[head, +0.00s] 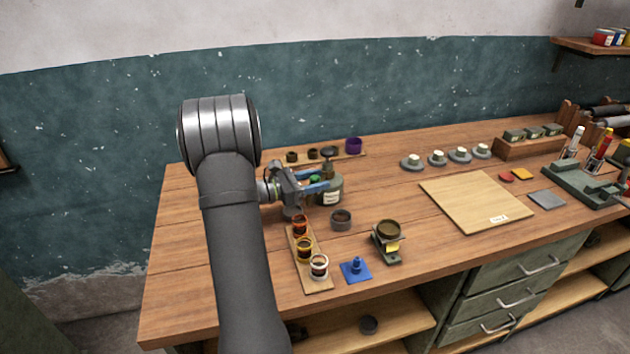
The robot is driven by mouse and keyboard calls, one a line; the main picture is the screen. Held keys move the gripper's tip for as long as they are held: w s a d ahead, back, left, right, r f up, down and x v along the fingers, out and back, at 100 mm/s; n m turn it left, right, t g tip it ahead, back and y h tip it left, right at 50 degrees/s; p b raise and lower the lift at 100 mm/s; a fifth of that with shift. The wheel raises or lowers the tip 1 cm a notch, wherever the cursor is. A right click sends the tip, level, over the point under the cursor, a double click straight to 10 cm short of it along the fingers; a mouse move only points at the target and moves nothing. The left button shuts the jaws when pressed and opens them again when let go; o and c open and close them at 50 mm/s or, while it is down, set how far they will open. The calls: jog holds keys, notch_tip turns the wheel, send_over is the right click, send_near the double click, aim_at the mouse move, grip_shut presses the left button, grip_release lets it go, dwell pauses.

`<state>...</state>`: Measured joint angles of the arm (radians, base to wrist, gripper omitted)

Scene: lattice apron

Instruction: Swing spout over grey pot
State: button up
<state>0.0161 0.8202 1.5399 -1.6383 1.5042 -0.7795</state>
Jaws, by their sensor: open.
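A grey-green bottle (331,194) with a pale label and a dark pump top (328,153) stands on the bench. My gripper (318,181) is at its left side, with two blue fingers apart. A small green part (315,179) shows between the fingers; it may be the spout, but I cannot tell, nor whether the fingers touch it. The grey pot (341,220) sits on the bench just in front of the bottle, with dark contents. The spout's direction is not clear, as my gripper covers that side.
A wooden strip (318,285) holds red-, yellow- and white-rimmed pots in front. A blue stand (356,271) and a cup on a grey holder (388,230) stand nearby. A back strip (345,157) carries dark pots and a purple pot (354,145).

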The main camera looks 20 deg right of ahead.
grip_shut()
jog(key=shift+s+d+t, duration=0.1)
jog(key=shift+t, duration=0.2)
jog(key=shift+s+d+n+t+y, duration=0.35)
jog(key=shift+d+n+t+y, duration=0.55)
jog(key=shift+n+t, duration=0.7)
jog(key=shift+s+d+n+t+y, duration=0.3)
jog(key=shift+d+n+t+y, duration=0.75)
jog(key=shift+t, duration=1)
jog(key=shift+s+d+n+t+y, duration=0.35)
jog(key=shift+d+n+t+y, duration=0.4)
jog(key=shift+n+t, duration=0.9)
jog(key=shift+d+t, duration=0.15)
jog(key=shift+t, duration=0.15)
